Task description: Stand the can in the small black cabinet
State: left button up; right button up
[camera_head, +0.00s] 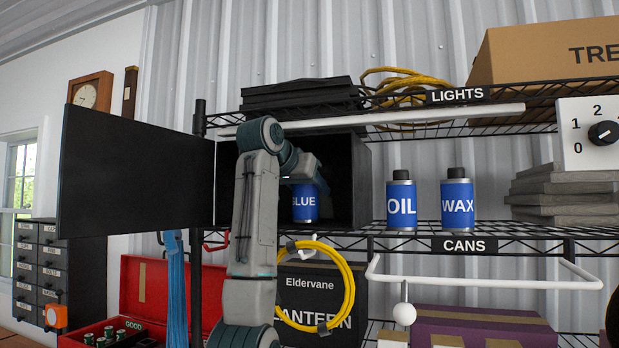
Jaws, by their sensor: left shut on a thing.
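A blue can (305,205) with a label reading "LUE", its first letter partly hidden, is upright inside the small black cabinet (361,180) on the wire shelf. The cabinet's black door (135,170) is swung wide open to the left. My left gripper (304,180) reaches into the cabinet and is shut on the can's upper part. The can's bottom is close to the cabinet floor; I cannot tell whether it touches. My left arm hides the left part of the cabinet opening. My right gripper is not in view.
An OIL can (401,203) and a WAX can (458,203) stand right of the cabinet on the same shelf. A white rail (400,118) runs across above the cabinet. Another white rail (490,284) juts out below the CANS label. A red toolbox (140,290) lies open at lower left.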

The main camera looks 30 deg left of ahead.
pick_arm(q)
jog(key=shift+s+a, duration=0.1)
jog(key=shift+s, duration=0.05)
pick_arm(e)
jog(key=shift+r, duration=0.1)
pick_arm(q)
jog(key=shift+f, duration=0.1)
jog(key=shift+f+b, duration=0.15)
jog(key=shift+b, duration=0.15)
jog(key=o, duration=1)
jog(key=shift+c, duration=0.2)
jog(key=shift+o, duration=0.8)
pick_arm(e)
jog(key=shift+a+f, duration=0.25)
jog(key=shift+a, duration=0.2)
